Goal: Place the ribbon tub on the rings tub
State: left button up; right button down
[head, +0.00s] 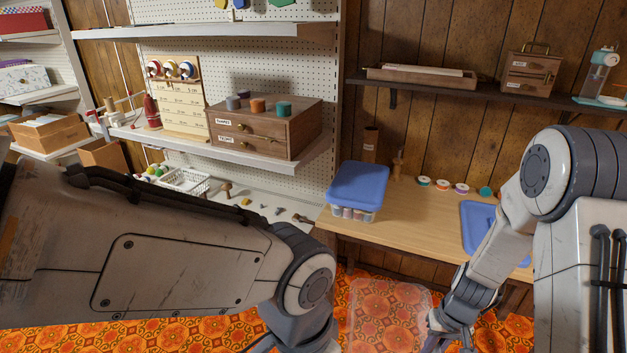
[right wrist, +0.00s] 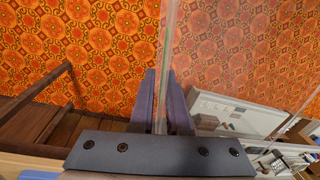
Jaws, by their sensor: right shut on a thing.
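A clear tub with a blue lid (head: 357,187) stands on the wooden table, with colourful small rolls inside. No label on it is readable, so I cannot tell whether it is the ribbon or rings tub. A second blue lid (head: 478,228) shows at the right, partly behind my right arm; what is under it is hidden. My right gripper (head: 438,328) is low in front of the table, shut on the edge of a clear, see-through thing (head: 388,316), perhaps a tub. Its thin wall (right wrist: 165,50) stands between the fingers (right wrist: 161,108) in the right wrist view. My left gripper is out of view.
Several ribbon rolls (head: 442,185) line the back of the wooden table (head: 405,220). The table's middle, between the two blue lids, is clear. A shelf (head: 460,92) hangs above. At left, a pegboard shelf carries a small drawer chest (head: 265,125). Orange patterned floor lies below.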

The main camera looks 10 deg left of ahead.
aim_at(361, 179)
jog(key=u, duration=1.6)
jog(key=i, duration=1.1)
jog(key=z, duration=1.05)
